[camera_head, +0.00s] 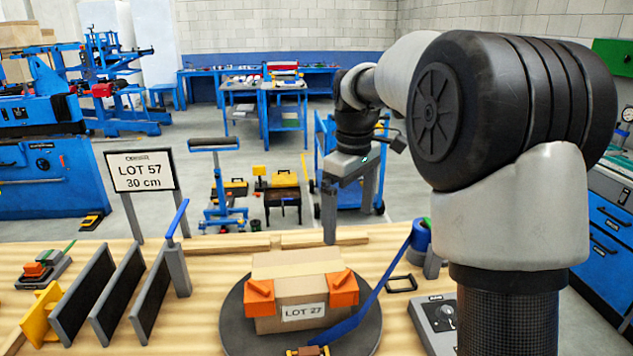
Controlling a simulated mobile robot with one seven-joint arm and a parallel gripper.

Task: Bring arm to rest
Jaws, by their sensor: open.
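My arm rises on the right side of the view and bends over toward the left. My gripper (350,222) hangs from it, fingers pointing down, near the middle of the view. Its two fingers are apart with nothing between them. In the picture it lies above and behind the cardboard box (288,275) marked LOT 27. The left fingertip overlaps the far edge of the wooden bench; I cannot tell its height above it. My upper arm hides part of the right side.
The box sits on a dark round plate (235,328) with orange corner pieces and a blue strap (375,292). Dark upright panels (82,300) and a LOT 57 sign (140,172) stand left. A control box (440,318) is beside my arm. Bare wood (212,272) lies between panels and plate.

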